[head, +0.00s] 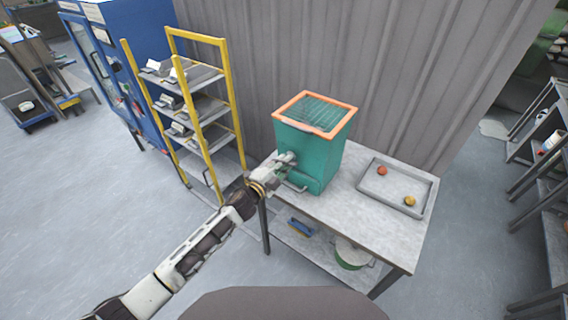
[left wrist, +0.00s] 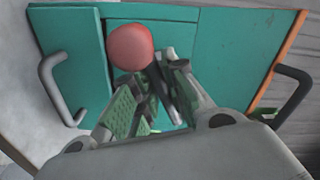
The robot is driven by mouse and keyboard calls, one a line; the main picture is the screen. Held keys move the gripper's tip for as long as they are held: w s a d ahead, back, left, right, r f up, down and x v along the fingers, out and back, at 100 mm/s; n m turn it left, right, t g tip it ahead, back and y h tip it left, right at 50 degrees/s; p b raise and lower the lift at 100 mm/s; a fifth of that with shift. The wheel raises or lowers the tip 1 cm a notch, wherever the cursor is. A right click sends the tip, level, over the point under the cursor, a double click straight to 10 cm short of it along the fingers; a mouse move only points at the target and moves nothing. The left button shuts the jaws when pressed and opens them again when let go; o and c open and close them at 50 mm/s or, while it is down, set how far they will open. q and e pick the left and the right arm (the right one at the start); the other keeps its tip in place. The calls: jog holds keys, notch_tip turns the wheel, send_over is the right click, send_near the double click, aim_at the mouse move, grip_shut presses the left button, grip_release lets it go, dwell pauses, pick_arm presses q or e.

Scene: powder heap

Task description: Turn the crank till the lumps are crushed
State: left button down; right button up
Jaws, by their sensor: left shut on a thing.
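A teal box-shaped crusher (head: 312,158) with an orange-rimmed grate (head: 316,112) on top stands on the grey table. My left gripper (head: 287,161) is at the crusher's left front side. In the left wrist view my left gripper (left wrist: 150,95) is shut on the crank, with its green-padded fingers on either side of a dark bar. A red ball knob (left wrist: 130,47) shows just beyond the fingertips. The crank is mostly hidden by my gripper in the head view. No lumps can be made out through the grate. My right gripper is not in view.
A grey tray (head: 369,160) with a red ball (head: 381,170) and a yellow ball (head: 410,201) lies right of the crusher. A yellow-framed shelf (head: 207,140) stands left of the table. A corrugated wall is close behind. Grey handles (left wrist: 57,90) project from the crusher.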

pick_arm(q)
jog(key=shift+f+m, duration=0.15)
jog(key=shift+m, duration=0.35)
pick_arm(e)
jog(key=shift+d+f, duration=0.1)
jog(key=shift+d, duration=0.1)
pick_arm(q)
jog(key=shift+m+b, duration=0.4)
jog(key=shift+m, duration=1.1)
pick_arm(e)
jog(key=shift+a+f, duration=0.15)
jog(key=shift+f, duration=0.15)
pick_arm(q)
jog(key=shift+m, duration=0.8)
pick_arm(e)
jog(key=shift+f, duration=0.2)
pick_arm(q)
jog(key=shift+m, duration=0.5)
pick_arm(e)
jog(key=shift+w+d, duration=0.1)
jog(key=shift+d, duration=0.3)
pick_arm(q)
jog(key=shift+m+b, duration=0.5)
jog(key=shift+m, duration=0.9)
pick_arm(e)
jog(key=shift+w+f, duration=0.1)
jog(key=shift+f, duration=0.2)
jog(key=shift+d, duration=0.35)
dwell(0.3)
